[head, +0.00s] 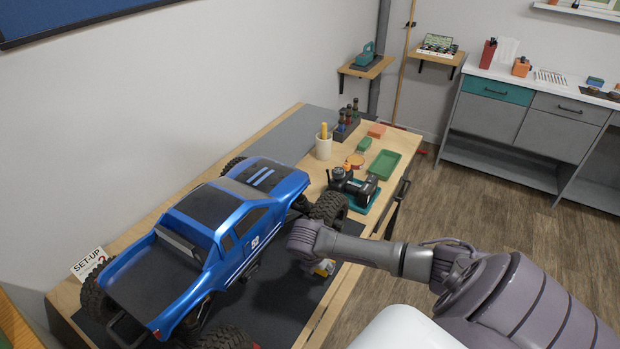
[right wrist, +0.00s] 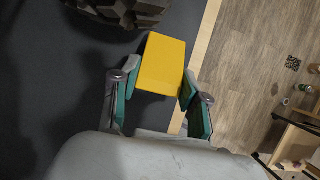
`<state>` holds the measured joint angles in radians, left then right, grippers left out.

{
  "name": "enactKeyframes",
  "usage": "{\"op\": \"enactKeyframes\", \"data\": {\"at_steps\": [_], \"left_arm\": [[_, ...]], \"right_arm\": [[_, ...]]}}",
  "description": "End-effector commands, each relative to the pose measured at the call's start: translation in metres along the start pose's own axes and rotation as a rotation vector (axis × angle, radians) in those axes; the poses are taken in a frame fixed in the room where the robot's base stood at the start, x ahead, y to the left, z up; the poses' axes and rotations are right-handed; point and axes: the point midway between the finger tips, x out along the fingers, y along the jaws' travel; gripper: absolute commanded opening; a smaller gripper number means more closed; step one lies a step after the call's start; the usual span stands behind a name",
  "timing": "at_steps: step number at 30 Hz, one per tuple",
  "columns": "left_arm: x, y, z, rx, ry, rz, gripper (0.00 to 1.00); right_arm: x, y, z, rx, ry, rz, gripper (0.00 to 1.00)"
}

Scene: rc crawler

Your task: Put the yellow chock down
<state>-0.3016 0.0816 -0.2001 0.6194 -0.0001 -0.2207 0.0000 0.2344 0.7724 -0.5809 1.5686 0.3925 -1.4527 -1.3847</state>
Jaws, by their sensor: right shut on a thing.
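The yellow chock (right wrist: 162,62) is a plain yellow block in the right wrist view. It sits between the fingertips of my right gripper (right wrist: 158,88), which is shut on it. A truck tyre (right wrist: 120,10) is close to the chock's upper left in the wrist view. My left gripper is not in view.
The wooden bench (head: 322,318) ends just right of the chock, with the floor beyond. Behind the truck's front wheel are a black device on a teal tray (head: 353,188), a green tray (head: 384,164) and a white cup (head: 323,148).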

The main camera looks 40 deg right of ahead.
Motion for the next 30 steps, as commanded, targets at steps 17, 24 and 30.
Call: {"op": "enactKeyframes", "data": {"at_steps": [17,24,30], "left_arm": [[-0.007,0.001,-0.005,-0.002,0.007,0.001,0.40],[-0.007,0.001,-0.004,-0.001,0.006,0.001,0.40],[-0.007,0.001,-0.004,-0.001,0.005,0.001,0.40]], "right_arm": [[0.014,0.036,-0.006,-0.001,-0.001,0.001,0.01],[0.015,0.035,-0.007,-0.001,-0.001,0.000,0.58],[0.015,0.035,-0.007,-0.001,-0.001,0.000,0.70]]}}
